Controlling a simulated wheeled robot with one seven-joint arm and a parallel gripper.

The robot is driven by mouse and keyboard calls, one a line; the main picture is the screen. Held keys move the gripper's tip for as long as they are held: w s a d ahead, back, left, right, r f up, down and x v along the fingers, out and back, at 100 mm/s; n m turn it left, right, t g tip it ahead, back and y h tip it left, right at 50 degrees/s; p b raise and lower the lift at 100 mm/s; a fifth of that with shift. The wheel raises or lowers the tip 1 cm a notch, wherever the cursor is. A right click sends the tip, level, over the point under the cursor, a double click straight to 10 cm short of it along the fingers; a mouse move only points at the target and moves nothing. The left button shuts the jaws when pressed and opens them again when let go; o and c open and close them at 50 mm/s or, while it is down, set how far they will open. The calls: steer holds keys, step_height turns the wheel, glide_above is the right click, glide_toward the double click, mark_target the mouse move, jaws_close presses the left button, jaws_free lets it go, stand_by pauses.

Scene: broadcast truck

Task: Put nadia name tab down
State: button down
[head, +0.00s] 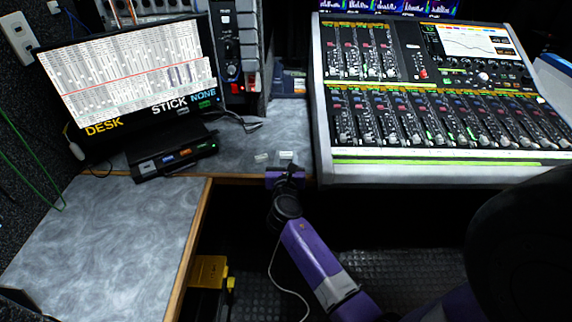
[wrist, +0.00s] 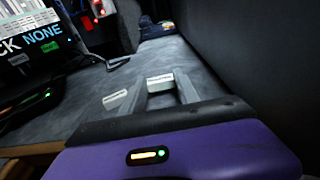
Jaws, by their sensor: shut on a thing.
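My gripper (wrist: 160,88) is shut on a small pale tab, taken as the nadia name tab (wrist: 160,79), which sits between its two grey fingertips; the lettering is too small to read. In the head view my gripper (head: 286,168) is at the front edge of the grey desk (head: 232,150), and the held tab (head: 286,155) shows just beyond it. The tab is at or very close to the desk surface; I cannot tell whether it touches. A second pale tab (head: 261,157) lies on the desk to its left, also in the wrist view (wrist: 115,98).
A monitor (head: 130,80) reading DESK, STICK, NONE stands at the left, with a black box (head: 172,155) below it. A mixing console (head: 430,110) borders the desk on the right. A cable (head: 240,122) lies behind the tabs. Bare desk surrounds the tabs.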

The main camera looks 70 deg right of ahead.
steer(key=shift+f, duration=0.55)
steer(key=shift+f, duration=0.2)
steer(key=c, duration=0.9)
jaws_free()
steer(key=shift+r, duration=0.1)
